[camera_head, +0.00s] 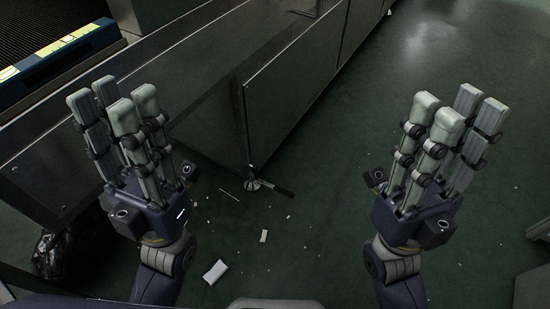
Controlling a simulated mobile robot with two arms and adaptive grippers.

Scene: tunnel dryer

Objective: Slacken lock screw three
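No lock screw can be made out in the head view, and none carries a readable number. The grey machine housing (290,85) runs diagonally from the lower left to the top. A thin upright leg (246,130) ends in a foot with a dark bar (270,187) at the floor. My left gripper (113,103) is raised in front of the housing's left part, fingers extended, open and empty. It hides part of the housing. My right gripper (458,110) is raised over the open floor at right, fingers extended, open and empty, apart from the housing.
A dark belt with a blue edge and yellow label (68,42) lies at top left. A black bag (60,252) sits at lower left. Paper scraps (215,271) litter the green floor (330,215). The middle floor is otherwise clear.

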